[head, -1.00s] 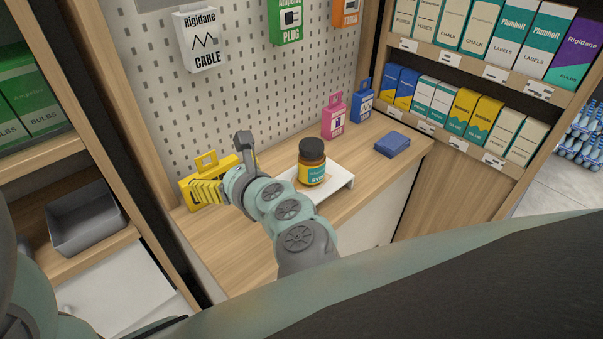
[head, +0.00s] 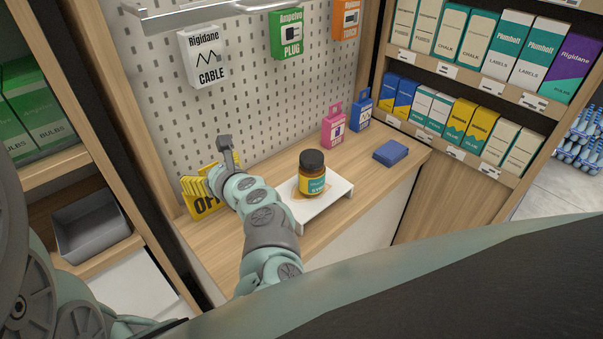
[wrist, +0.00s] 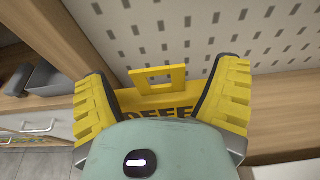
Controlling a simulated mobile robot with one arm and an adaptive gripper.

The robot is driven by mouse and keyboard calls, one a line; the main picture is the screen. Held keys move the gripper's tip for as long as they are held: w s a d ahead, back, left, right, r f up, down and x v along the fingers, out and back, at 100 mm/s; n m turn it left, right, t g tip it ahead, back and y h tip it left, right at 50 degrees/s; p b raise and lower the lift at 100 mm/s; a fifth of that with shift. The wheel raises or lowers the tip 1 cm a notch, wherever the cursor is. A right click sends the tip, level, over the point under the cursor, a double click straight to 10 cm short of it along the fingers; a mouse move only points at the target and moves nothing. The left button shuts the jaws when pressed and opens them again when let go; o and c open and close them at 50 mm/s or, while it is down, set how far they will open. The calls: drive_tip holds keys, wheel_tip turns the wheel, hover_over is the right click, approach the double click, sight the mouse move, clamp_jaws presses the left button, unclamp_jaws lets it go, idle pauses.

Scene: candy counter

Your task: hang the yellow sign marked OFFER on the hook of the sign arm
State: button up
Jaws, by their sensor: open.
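My gripper (head: 220,167) is at the sign. In the wrist view my gripper (wrist: 166,78) is open, with one yellow finger on each side of the sign (wrist: 158,88). The sign's looped top tab stands between the fingers, and its lower part is hidden by my gripper's body. I cannot tell whether the fingers touch it. A metal bar (head: 215,11) crosses the top of the head view; I see no hook on it.
A brown jar (head: 312,174) stands on a white riser (head: 330,203) right of my arm. Pink (head: 333,124) and blue (head: 361,110) packs and a dark blue box (head: 390,152) are farther right. Packs hang on the pegboard (head: 262,110). A grey bin (head: 91,227) is left.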

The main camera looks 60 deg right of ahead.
drive_tip(key=shift+w+f, duration=0.2)
drive_tip(key=shift+w, duration=0.15)
drive_tip(key=shift+c, duration=0.3)
drive_tip(key=c, duration=1.2)
